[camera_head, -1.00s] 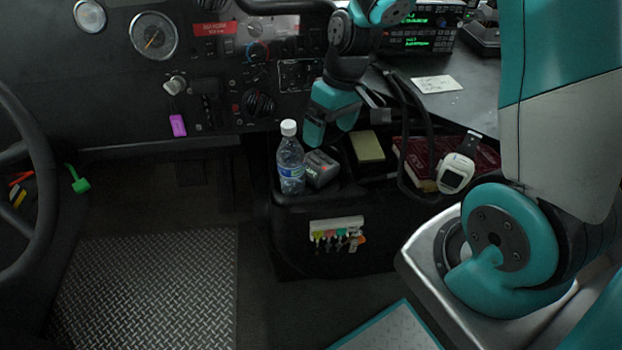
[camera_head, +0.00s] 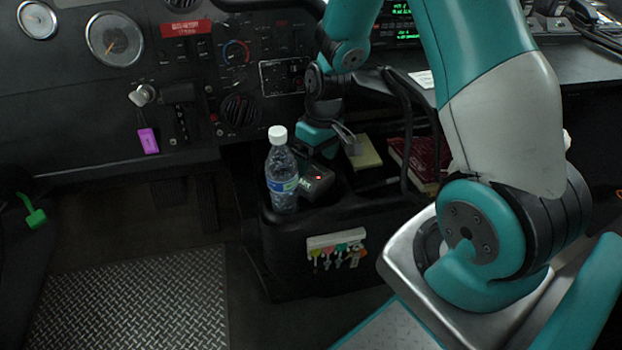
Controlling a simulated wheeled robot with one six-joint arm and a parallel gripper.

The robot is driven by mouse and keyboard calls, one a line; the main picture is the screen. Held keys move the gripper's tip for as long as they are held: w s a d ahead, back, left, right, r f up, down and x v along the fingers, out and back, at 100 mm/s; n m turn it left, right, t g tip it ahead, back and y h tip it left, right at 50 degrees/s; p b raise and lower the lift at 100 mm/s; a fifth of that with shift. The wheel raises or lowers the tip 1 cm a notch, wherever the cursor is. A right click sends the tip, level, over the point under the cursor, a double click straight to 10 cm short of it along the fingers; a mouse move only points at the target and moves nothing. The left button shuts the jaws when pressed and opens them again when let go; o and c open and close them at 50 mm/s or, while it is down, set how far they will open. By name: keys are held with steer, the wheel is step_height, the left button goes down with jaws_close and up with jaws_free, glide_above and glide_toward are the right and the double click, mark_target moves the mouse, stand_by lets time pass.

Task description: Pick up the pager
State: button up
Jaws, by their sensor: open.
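The pager, a small dark grey box with a lit red dot (camera_head: 316,184), sits in the console tray just right of a water bottle (camera_head: 282,178). My gripper (camera_head: 328,143) is open, pointing down, directly above and behind the pager's far edge. Its teal and grey fingers overlap the pager's top edge in the picture. I cannot tell whether they touch it. Nothing shows between the fingers, but the far side of the pager is hidden.
A yellowish pad (camera_head: 364,154) and dark red books (camera_head: 420,160) lie to the right in the console. Keys hang on a white rack (camera_head: 336,240) on the console front. The dashboard stands close behind.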

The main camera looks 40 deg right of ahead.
steer(key=f, duration=0.2)
steer(key=shift+a+f, duration=0.3)
steer(key=shift+f, duration=0.1)
steer(key=shift+r, duration=0.1)
steer(key=c, duration=0.9)
steer(key=shift+o, duration=0.2)
